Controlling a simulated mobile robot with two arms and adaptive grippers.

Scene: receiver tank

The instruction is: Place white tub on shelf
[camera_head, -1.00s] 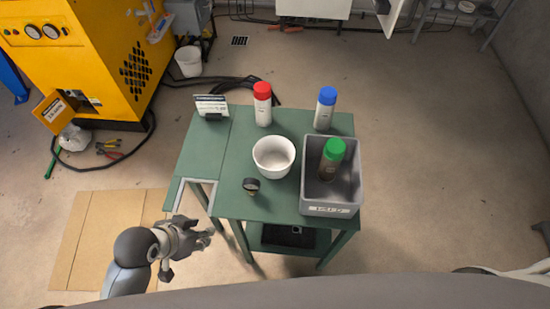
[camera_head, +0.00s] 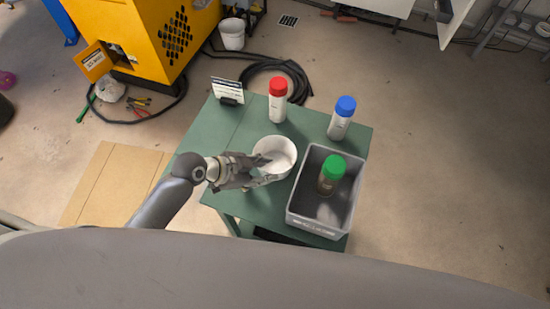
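The white tub (camera_head: 286,146) stands upright and looks empty on the green table (camera_head: 202,137), left of the grey bin. My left gripper (camera_head: 268,170) is at the tub's left side. Its fingers are spread, one over the near-left rim and one lower outside the wall; I cannot tell whether they touch it. Below the tabletop, a dark item (camera_head: 272,236) shows on the table's lower level, mostly hidden by the tabletop and my body. My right gripper is not in view.
The grey bin (camera_head: 350,205) holds a green-capped bottle (camera_head: 331,174). A red-capped bottle (camera_head: 278,103), a blue-capped bottle (camera_head: 341,120) and a sign (camera_head: 228,91) stand at the back of the table. Floor to the right is clear.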

